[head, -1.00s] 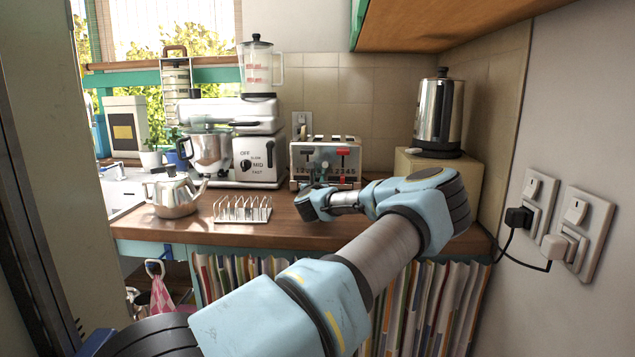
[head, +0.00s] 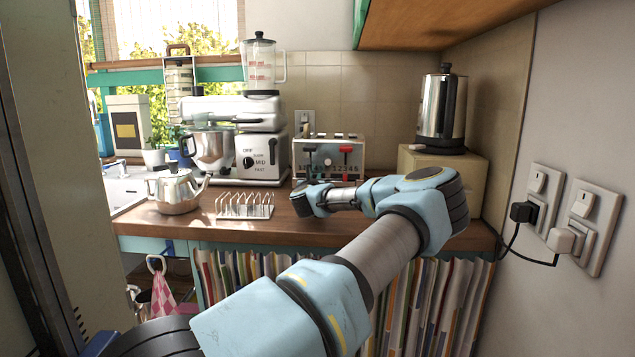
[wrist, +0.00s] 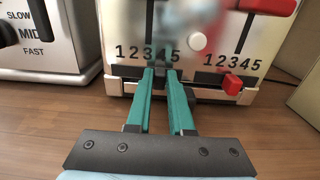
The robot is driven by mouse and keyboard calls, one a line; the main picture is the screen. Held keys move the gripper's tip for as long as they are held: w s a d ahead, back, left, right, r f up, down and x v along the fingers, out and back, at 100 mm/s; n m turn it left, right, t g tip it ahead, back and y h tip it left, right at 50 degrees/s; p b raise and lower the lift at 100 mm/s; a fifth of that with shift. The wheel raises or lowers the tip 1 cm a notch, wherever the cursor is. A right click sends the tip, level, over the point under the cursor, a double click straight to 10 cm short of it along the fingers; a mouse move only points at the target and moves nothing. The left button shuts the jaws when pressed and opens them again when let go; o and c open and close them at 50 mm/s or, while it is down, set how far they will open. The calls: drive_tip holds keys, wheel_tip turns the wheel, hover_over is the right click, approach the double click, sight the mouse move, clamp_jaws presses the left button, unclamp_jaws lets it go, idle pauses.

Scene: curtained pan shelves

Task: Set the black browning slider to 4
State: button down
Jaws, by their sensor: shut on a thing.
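The silver toaster (head: 329,157) stands on the wooden counter; its front fills the top of the wrist view (wrist: 190,18). Two scales numbered 1 to 5 run along its lower front. My gripper (wrist: 160,74) has its green fingers at the left scale, one on each side of the 4. It is shut on the black browning slider, which the fingers mostly hide at this spot. The red slider (wrist: 233,83) sits below the 3 of the right scale.
A mixer (head: 250,155) stands left of the toaster. A toast rack (head: 244,205) and a metal teapot (head: 175,190) are on the counter at left. A kettle (head: 441,110) on a box (head: 468,180) is at right. A red lever (wrist: 268,5) sticks out above the right scale.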

drive_tip(key=c, duration=0.8)
unclamp_jaws()
drive_tip(key=shift+s, duration=0.15)
drive_tip(key=s+b, duration=0.1)
drive_tip(key=s, duration=0.2)
drive_tip(key=s+a+b, duration=0.1)
drive_tip(key=s, duration=0.3)
drive_tip(key=s+b, duration=0.1)
drive_tip(key=s, duration=0.2)
drive_tip(key=shift+s+a, duration=0.15)
drive_tip(key=shift+s, duration=0.1)
